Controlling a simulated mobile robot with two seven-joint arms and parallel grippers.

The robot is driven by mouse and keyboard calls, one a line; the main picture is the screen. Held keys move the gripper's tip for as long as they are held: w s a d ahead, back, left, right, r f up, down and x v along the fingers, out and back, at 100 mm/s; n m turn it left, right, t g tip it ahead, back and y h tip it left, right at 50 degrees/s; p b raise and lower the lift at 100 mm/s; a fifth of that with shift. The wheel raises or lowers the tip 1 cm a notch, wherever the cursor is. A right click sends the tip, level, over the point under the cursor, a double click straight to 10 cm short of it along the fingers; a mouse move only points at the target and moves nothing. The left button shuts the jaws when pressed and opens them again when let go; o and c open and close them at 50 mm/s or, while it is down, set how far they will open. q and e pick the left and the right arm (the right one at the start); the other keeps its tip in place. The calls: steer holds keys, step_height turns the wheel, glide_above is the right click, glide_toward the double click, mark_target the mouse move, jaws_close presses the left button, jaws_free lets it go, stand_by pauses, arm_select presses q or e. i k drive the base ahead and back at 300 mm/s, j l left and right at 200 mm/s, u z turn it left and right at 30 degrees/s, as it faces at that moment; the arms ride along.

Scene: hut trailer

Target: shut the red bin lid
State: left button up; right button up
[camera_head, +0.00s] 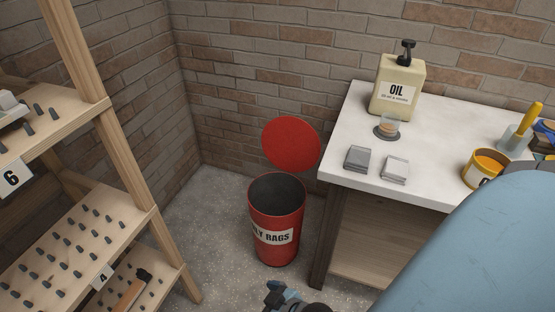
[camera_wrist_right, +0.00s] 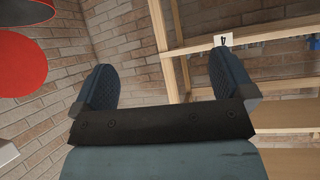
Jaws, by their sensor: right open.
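My left gripper is out of view.
A wooden shelf (camera_head: 70,225) with pegs is on the left. Brick walls stand close behind the lid.

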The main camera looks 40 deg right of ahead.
mark_target(290, 143)
steer(key=k+j, duration=0.1)
steer(key=z, duration=1.3)
steer(key=i+u, duration=0.15)
steer(key=i, duration=0.2)
